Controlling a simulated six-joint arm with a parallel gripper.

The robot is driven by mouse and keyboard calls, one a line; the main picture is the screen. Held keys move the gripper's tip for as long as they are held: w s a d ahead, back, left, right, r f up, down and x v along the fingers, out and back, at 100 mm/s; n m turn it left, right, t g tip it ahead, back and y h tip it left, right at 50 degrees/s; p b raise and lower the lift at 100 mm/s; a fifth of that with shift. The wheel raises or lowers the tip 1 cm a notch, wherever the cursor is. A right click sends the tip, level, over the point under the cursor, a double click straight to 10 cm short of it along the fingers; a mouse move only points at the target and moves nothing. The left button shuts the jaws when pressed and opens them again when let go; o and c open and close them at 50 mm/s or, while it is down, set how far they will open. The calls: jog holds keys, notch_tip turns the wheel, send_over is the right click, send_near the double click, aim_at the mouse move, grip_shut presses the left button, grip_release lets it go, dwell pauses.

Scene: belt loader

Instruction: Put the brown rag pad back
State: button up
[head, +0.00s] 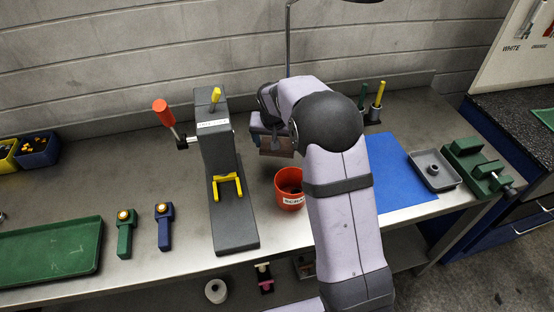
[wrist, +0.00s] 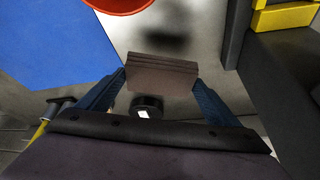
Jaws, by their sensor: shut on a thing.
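The brown rag pad (wrist: 162,75) is a small layered block between the two blue fingers of my gripper (wrist: 162,88) in the wrist view. My gripper is shut on it. In the head view the brown pad (head: 277,146) hangs above the bench, behind the orange-red scrap bin (head: 289,190) and to the right of the grey press (head: 217,150). A dark shadow lies on the bench beyond the pad in the wrist view, so the pad looks raised off the surface. My arm hides part of the bench behind it.
A blue mat (head: 398,175) lies right of my arm, with a grey tray (head: 435,170) and a green vise (head: 476,165) beyond. A holder with upright tools (head: 373,112) stands at the back. A green tray (head: 50,250) and two small handled tools (head: 125,235) lie left.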

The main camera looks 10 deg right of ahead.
jog(key=w+r, duration=0.1)
jog(key=r, duration=0.1)
jog(key=w+r, duration=0.2)
jog(key=shift+w+r, duration=0.15)
jog(key=shift+r, duration=0.2)
jog(key=shift+s+d+r, duration=0.1)
jog(key=shift+s+r, duration=0.05)
jog(key=shift+s, duration=0.05)
jog(key=shift+s+d+f, duration=0.1)
jog(key=shift+s+f, duration=0.15)
jog(key=shift+s, duration=0.25)
jog(key=shift+f+p, duration=1.7)
jog(key=shift+f, duration=3.3)
jog(key=shift+f, duration=0.15)
jog(key=o, duration=0.8)
jog(key=shift+o, duration=0.2)
